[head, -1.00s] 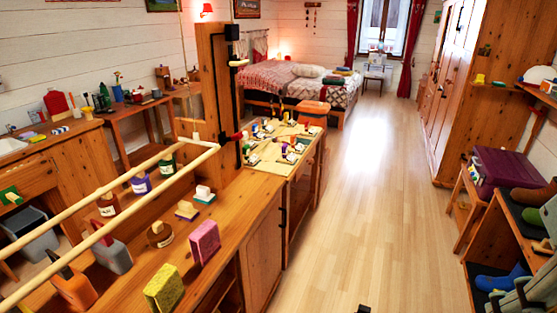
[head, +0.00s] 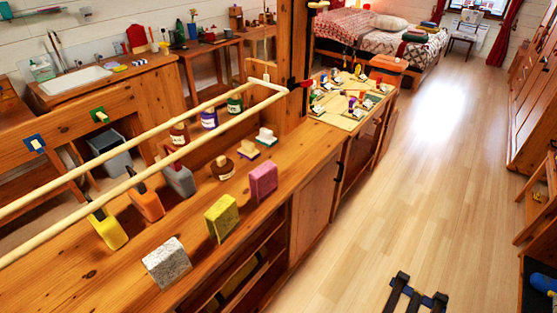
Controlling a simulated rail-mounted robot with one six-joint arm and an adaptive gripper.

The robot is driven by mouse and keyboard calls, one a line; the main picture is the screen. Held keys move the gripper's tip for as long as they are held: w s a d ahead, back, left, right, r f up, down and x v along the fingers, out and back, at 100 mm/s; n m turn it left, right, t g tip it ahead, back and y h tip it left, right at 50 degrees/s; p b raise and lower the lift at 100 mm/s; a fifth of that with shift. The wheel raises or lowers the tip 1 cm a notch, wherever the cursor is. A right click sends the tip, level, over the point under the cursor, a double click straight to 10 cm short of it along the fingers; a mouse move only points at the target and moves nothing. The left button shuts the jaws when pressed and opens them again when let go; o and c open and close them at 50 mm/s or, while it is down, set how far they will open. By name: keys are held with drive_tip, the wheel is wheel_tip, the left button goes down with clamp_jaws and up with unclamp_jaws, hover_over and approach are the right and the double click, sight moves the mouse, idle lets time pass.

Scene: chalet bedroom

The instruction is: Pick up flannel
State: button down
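I cannot single out the flannel in the head view. A speckled grey-white block (head: 167,262) stands on the near end of the wooden counter (head: 275,195), but I cannot tell whether it is cloth or a sponge. Small folded textiles (head: 415,37) lie on the far bed, too small to identify.
A yellow sponge (head: 221,217), a pink sponge (head: 263,182), brushes and several bottles (head: 145,202) share the counter. Pale wooden rails (head: 140,180) run above it. The middle floor (head: 425,180) is clear.

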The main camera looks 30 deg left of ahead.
idle(0.4)
drive_tip(key=c, duration=2.1)
unclamp_jaws()
